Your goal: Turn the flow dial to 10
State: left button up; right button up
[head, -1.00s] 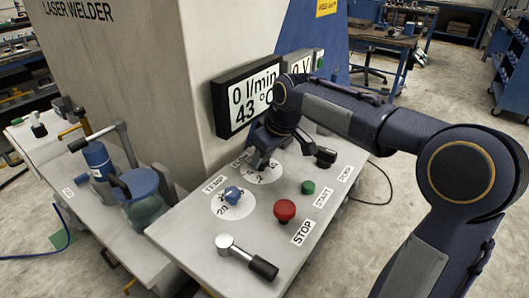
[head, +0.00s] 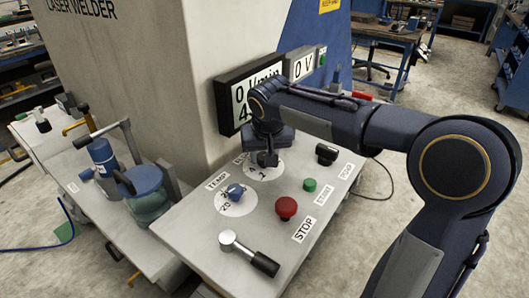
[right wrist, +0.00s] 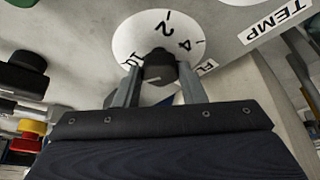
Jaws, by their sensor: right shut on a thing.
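The flow dial has a round white scale plate (head: 262,176) on the sloped panel, with its label mostly hidden behind my gripper. My right gripper (head: 268,160) points down at it. In the right wrist view, its two fingers (right wrist: 160,84) are closed around the dial's dark knob (right wrist: 160,66). The scale (right wrist: 140,40) shows 2, 4 and 10 there; other marks are hidden by the knob and fingers. The display (head: 240,96) shows a 0 and part of "l/min", with the rest behind my right arm. My left gripper is not in view.
The blue TEMP dial (head: 235,192) is close on the left. A red STOP button (head: 286,207), a green START button (head: 310,184) and a black knob (head: 326,153) are to the right. A lever (head: 248,252) lies at the front.

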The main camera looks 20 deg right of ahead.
dwell(0.5)
jog(key=o, duration=1)
jog(key=p+v, duration=0.1)
jog(key=v, duration=0.6)
jog(key=shift+r, duration=0.4)
jog(key=shift+s, duration=0.2)
